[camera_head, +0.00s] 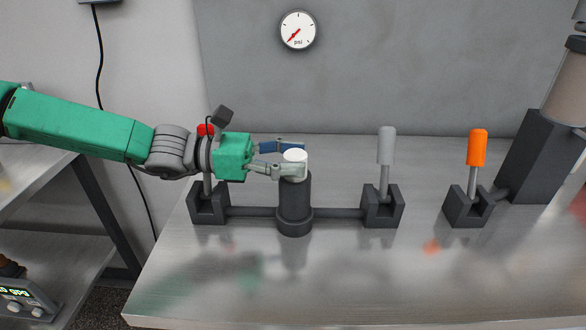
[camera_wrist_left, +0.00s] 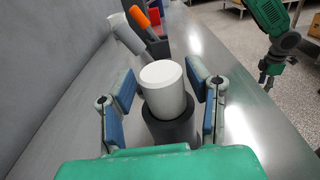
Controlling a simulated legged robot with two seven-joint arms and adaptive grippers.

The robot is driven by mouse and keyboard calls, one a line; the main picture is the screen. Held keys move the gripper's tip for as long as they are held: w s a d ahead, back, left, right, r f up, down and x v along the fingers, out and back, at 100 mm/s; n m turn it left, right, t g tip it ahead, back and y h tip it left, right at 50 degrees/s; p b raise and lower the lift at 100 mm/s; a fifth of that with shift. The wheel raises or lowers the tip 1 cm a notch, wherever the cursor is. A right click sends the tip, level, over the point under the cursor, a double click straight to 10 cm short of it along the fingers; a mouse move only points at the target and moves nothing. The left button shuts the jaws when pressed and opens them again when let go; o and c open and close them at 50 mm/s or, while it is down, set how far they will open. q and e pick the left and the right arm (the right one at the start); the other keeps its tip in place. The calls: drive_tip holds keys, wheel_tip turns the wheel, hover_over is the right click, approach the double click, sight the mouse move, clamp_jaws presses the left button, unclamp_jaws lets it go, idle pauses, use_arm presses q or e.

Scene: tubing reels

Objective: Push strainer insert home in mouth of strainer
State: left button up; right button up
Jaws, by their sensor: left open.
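The strainer is a dark upright cylinder (camera_head: 295,205) on a horizontal pipe on the metal bench; its dark rim also shows in the left wrist view (camera_wrist_left: 175,130). The white strainer insert (camera_head: 294,156) stands upright at its mouth, with a good part of it above the rim; it also shows in the left wrist view (camera_wrist_left: 163,80). How deep it sits inside is hidden. My left gripper (camera_head: 300,160) is open, its fingers on either side of the insert. In the left wrist view gaps show between the fingers and the insert. My right gripper (camera_wrist_left: 268,72) shows small at upper right there, its jaws unclear.
Valves with a red handle (camera_head: 205,130), a grey handle (camera_head: 386,145) and an orange handle (camera_head: 477,148) stand along the pipe line. A dark block (camera_head: 540,160) stands at the right. The bench front (camera_head: 330,285) is clear. A pressure gauge (camera_head: 298,31) hangs behind.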

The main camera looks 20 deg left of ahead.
use_arm(q)
wheel_tip(320, 180, up, 7)
drive_tip(key=shift+r, duration=0.15)
idle(0.4)
